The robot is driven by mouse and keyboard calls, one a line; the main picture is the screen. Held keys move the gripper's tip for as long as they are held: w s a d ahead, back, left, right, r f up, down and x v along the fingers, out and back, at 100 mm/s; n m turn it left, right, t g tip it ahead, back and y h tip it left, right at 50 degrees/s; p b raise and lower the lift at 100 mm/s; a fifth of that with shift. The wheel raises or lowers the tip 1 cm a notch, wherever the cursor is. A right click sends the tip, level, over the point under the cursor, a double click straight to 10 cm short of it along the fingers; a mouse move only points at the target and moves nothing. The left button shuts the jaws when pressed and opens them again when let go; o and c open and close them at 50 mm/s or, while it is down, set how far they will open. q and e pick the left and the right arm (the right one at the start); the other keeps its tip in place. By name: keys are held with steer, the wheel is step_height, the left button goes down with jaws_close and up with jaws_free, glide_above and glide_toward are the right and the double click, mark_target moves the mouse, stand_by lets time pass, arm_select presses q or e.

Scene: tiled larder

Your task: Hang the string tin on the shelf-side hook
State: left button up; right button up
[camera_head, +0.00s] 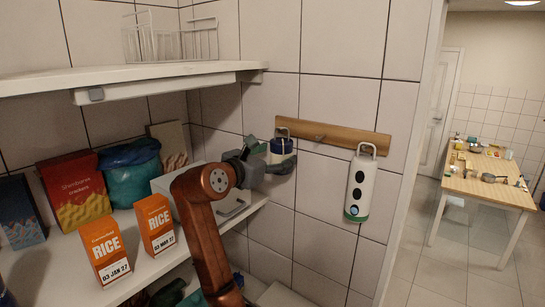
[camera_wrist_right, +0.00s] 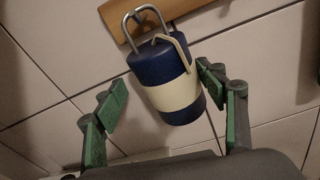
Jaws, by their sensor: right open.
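The string tin (camera_head: 281,147), dark blue with a cream band and a metal loop on top, is at the left end of the wooden hook rail (camera_head: 345,139). In the right wrist view the tin (camera_wrist_right: 172,85) looks tilted, with a cream string at its top. Its loop overlaps the rail (camera_wrist_right: 150,10); the hook behind it cannot be made out. My right gripper (camera_head: 270,158) is at the tin. In the wrist view its green-padded fingers (camera_wrist_right: 161,82) are spread to either side, with a visible gap at the left. My left gripper is out of view.
Orange rice boxes (camera_head: 105,250), a crackers box (camera_head: 75,190) and a teal bag (camera_head: 131,173) crowd the shelf at left. An upper shelf (camera_head: 40,83) is above.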

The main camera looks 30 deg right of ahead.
steer(key=shift+a, duration=0.1)
steer(key=v, duration=0.8)
steer(key=shift+r, duration=0.1)
